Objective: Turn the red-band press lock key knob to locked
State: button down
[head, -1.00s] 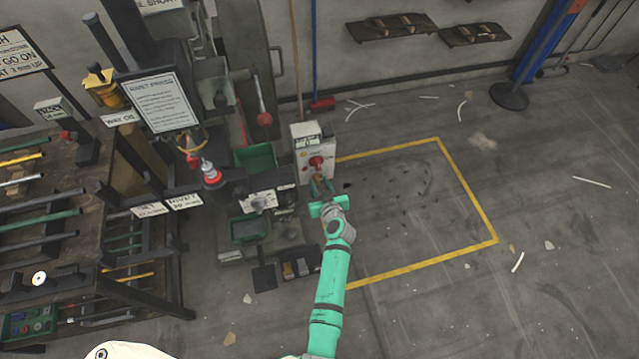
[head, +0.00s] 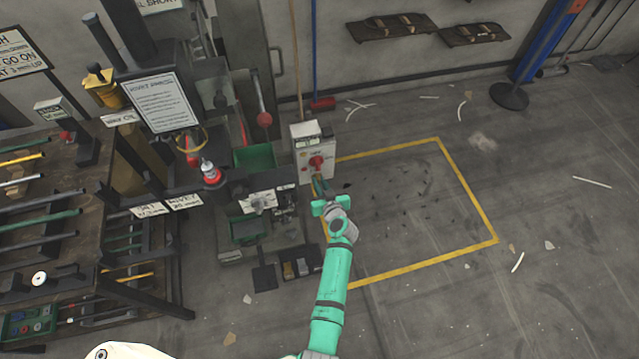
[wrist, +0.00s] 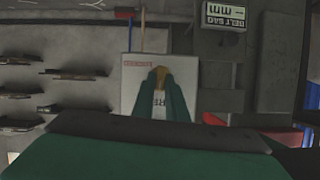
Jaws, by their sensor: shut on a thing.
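A pale control box (head: 302,150) with a red knob (head: 316,162) on its front stands right of the dark press (head: 262,200). My green gripper (head: 320,186) is at the lower front of this box, below the red knob. In the wrist view the box face (wrist: 133,72) has small red lettering and a white label partly hidden between my fingers. My fingers (wrist: 161,78) are shut on a small brass-coloured piece (wrist: 161,73), which looks like the lock key knob. The fingers hide most of it, and I cannot read its lock position.
A workbench with rods (head: 50,210) stands at the left. A sign (head: 158,100) and a red-topped bottle (head: 210,172) are at the press. A yellow-outlined floor area (head: 420,205) to the right is clear apart from small scraps.

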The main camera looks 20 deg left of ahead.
jog(key=shift+w+d+f+m+g+y, duration=0.1)
jog(key=shift+d+f+m+g+y, duration=0.1)
jog(key=shift+m+y, duration=1.45)
jog(key=shift+w+d+f+m+g+y, duration=0.15)
jog(key=shift+m+y, duration=0.55)
jog(key=shift+m, duration=1.9)
jog(key=shift+w+d+f+m+g+y, duration=0.1)
jog(key=shift+f+m+g+y, duration=0.15)
jog(key=shift+m+y, duration=1.4)
jog(key=shift+m+h, duration=0.5)
jog(key=shift+m, duration=0.1)
jog(key=c, duration=1.8)
grip_release()
jog(key=shift+o, duration=0.2)
jog(key=shift+s+d, duration=0.1)
